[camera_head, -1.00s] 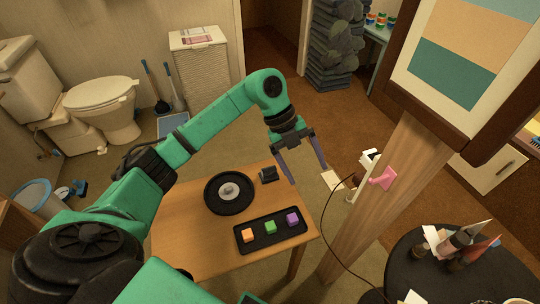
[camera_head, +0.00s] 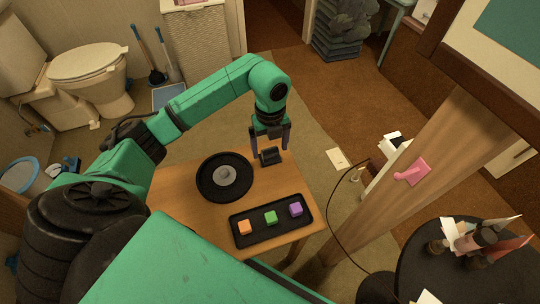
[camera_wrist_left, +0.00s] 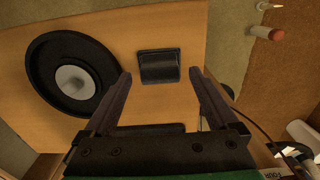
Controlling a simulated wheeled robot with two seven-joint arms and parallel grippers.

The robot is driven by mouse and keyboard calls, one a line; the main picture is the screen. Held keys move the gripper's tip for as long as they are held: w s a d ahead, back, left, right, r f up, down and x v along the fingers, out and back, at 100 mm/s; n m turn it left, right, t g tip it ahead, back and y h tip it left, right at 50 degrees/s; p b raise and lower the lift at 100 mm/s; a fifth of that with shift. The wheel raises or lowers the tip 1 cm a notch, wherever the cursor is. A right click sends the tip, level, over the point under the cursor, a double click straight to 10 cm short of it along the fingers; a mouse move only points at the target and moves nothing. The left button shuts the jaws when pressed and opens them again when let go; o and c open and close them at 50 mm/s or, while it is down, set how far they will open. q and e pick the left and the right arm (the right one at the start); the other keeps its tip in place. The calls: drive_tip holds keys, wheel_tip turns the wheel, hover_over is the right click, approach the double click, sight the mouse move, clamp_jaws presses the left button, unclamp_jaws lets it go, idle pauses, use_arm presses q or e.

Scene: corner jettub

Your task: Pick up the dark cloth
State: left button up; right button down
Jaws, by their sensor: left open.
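The dark cloth (camera_head: 270,157) is a small, dark folded piece on the back right part of the wooden table. In the left wrist view it shows as a dark rectangle (camera_wrist_left: 158,66) between the fingertips in the picture. My left gripper (camera_head: 271,146) is open and points down at the cloth, with one finger on each side of it in the picture. The gap in height between fingertips and cloth is hard to tell. The fingers (camera_wrist_left: 160,73) hold nothing. My right gripper does not show.
On the table (camera_head: 178,218), a round black plate (camera_head: 207,187) with a grey piece lies left of the cloth. A black tray (camera_head: 272,232) with orange, green and purple blocks lies in front. A wooden post (camera_head: 400,200) with a pink hook (camera_head: 412,172) stands to the right.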

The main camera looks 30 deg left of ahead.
sight(270, 148)
use_arm(q)
drive_tip(key=shift+f, duration=0.9)
drive_tip(key=shift+r, duration=0.1)
drive_tip(key=c, duration=1.3)
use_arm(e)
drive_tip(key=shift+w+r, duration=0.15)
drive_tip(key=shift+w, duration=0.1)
